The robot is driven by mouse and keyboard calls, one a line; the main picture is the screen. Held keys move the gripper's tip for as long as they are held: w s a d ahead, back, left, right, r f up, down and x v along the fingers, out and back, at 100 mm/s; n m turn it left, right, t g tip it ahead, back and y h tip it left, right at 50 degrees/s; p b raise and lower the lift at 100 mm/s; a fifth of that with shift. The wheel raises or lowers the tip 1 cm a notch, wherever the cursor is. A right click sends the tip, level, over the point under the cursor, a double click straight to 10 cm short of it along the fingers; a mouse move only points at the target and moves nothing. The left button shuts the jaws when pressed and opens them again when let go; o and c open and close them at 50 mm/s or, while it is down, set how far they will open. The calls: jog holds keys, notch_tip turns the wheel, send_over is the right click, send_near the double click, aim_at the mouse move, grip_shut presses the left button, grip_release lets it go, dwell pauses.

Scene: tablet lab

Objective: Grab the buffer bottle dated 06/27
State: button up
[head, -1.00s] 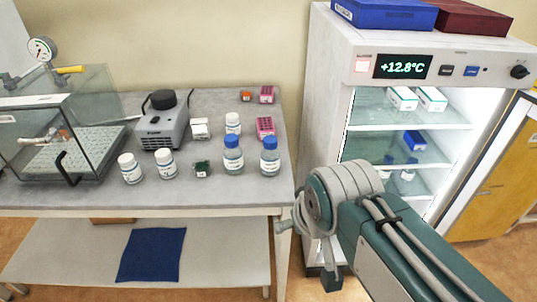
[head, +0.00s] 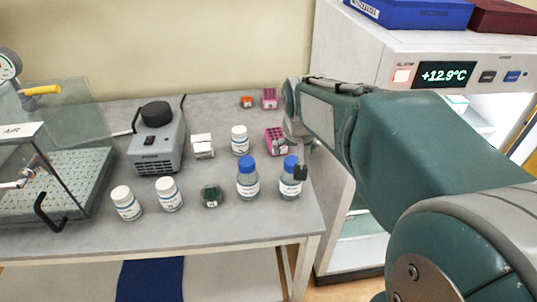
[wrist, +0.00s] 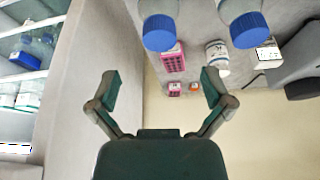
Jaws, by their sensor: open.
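Two clear bottles with blue caps stand on the bench, a left one (head: 247,187) and a right one (head: 290,188). Three white bottles stand there too: front left (head: 126,207), beside it (head: 168,197), and farther back (head: 239,143). Labels show, but I cannot read any date. My gripper (head: 300,165) is by the right blue-capped bottle, partly overlapping it in the head view. In the wrist view, which looks upside down, my gripper (wrist: 160,85) is open and empty. The blue-capped bottles, right one (wrist: 159,28) and left one (wrist: 243,25), are beyond the fingers, apart from them.
A pink rack (head: 276,143), a white box (head: 203,146), a dark green item (head: 211,196) and a grey device (head: 157,145) stand on the bench (head: 80,237). A glass-sided chamber (head: 50,180) is at left. The lit fridge (wrist: 85,90) is beside my gripper and holds more bottles (wrist: 30,95).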

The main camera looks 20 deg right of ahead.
aim_at(293, 163)
jog(key=x, duration=0.9)
jog(key=shift+w+f, duration=0.1)
grip_shut()
